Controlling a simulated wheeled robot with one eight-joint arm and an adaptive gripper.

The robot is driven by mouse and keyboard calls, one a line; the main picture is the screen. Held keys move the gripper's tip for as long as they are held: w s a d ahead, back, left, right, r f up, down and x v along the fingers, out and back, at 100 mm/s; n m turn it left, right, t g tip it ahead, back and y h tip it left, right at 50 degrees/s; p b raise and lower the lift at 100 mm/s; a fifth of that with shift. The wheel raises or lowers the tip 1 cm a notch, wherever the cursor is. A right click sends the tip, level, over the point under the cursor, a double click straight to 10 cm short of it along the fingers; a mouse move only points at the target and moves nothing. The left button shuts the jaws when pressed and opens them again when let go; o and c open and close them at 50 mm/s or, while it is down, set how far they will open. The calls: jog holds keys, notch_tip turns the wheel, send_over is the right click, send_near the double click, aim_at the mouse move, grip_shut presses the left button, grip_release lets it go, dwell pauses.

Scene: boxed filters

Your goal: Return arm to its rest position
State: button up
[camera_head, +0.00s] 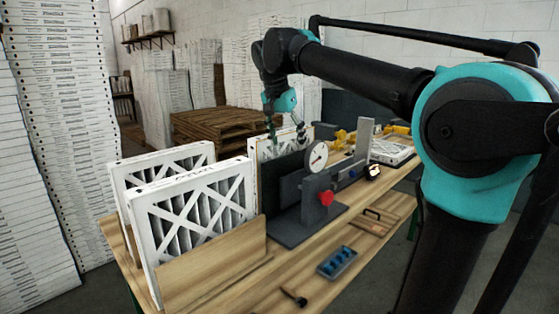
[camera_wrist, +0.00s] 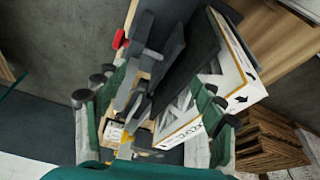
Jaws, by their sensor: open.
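My gripper (camera_head: 287,136) is open, fingers pointing down, above the far part of the workbench (camera_head: 205,293). It is close to the top of a white boxed filter (camera_head: 265,148) that stands upright behind a dark grey gauge fixture (camera_head: 318,190). In the wrist view, my gripper's fingers (camera_wrist: 155,108) are spread wide, with the filter (camera_wrist: 182,128) and dark fixture plates (camera_wrist: 178,55) showing between and beyond them. I cannot tell whether a finger touches the filter. My teal and black arm reaches across the upper right of the head view.
Two white filters (camera_head: 190,215) stand upright at the near left behind a wooden board. A blue tray (camera_head: 337,262), a black-handled tool (camera_head: 294,297) and a wooden piece with a handle (camera_head: 373,220) lie on the bench. Pallets (camera_head: 225,130) and tall white stacks (camera_head: 72,110) stand behind and left.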

jog(key=s+d+f+n, duration=0.1)
jog(key=s+d+f, duration=0.1)
jog(key=d+f, duration=0.35)
jog(key=s+d+f+n+y, duration=0.1)
jog(key=d+f, duration=0.1)
jog(key=f, duration=0.7)
jog(key=s+d+f+n, duration=0.1)
jog(key=s+d+f, duration=0.15)
jog(key=f, duration=0.55)
jog(key=s+d+f+n, duration=0.1)
jog(key=s+d+f, duration=0.1)
jog(key=s+f, duration=0.3)
jog(key=s+d+f+n, duration=0.1)
jog(key=s+d+f, duration=0.1)
jog(key=s+f, duration=0.2)
jog(key=s+d+f+n+t+y, duration=0.1)
jog(key=s+d+f, duration=0.2)
jog(key=s+f, duration=0.2)
notch_tip(320, 180, down, 3)
jog(key=shift+s+f, duration=0.1)
jog(key=shift+s, duration=0.25)
jog(key=shift+c, duration=0.2)
